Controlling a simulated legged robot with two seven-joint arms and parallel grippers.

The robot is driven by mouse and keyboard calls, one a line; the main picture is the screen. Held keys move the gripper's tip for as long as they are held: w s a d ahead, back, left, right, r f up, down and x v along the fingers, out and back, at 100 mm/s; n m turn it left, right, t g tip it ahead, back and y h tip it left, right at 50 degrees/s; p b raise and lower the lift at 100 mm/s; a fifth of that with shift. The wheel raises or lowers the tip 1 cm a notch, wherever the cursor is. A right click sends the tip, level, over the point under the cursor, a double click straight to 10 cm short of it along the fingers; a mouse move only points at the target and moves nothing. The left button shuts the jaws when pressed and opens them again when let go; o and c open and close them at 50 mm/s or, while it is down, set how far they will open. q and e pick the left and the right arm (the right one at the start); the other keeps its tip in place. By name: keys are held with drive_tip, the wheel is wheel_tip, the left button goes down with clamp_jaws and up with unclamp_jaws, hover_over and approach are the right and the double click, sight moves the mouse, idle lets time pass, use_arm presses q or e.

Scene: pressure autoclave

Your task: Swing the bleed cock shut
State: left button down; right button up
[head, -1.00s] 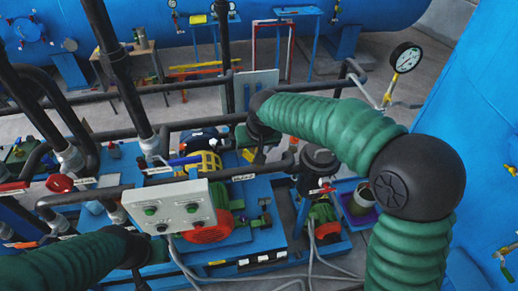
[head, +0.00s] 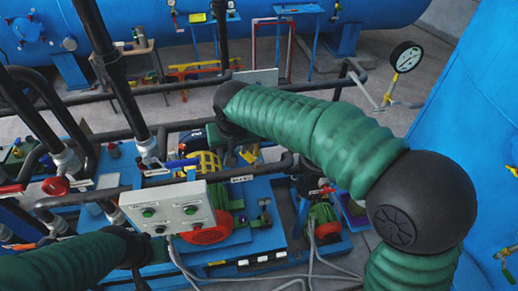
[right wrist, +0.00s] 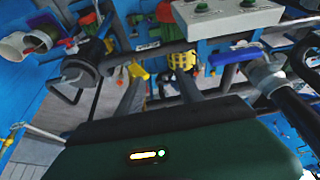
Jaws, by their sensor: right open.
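A blue lever (head: 183,162) sits on a pale fitting of a black upright pipe, left of my right gripper; it looks like the bleed cock's handle. The blue lever (right wrist: 235,57) also shows in the right wrist view, beside the pale fitting (right wrist: 267,72). My right gripper (right wrist: 160,85) is open, its two grey fingers apart with nothing clearly between them; the lever lies to the right of the fingers, apart from them. In the head view my right wrist hides part of the fingers. My left gripper (head: 138,268) is low at left, its fingers unclear.
A grey control box (head: 168,208) with buttons stands just below the lever. Black pipes (head: 110,80) rise at left and a horizontal black pipe crosses behind. A pressure gauge (head: 406,57) stands at right. A blue tank (head: 470,120) fills the right side.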

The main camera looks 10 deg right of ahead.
drive_tip(key=s+a+r, duration=0.2)
drive_tip(key=a+r, duration=0.2)
drive_tip(key=shift+s+a+r, duration=0.3)
drive_tip(key=shift+s+r, duration=0.05)
idle(0.3)
drive_tip(key=shift+d+r, duration=0.1)
drive_tip(key=shift+d, duration=0.15)
drive_tip(key=b+v, duration=0.3)
drive_tip(key=v, duration=1.3)
drive_tip(key=shift+r, duration=0.25)
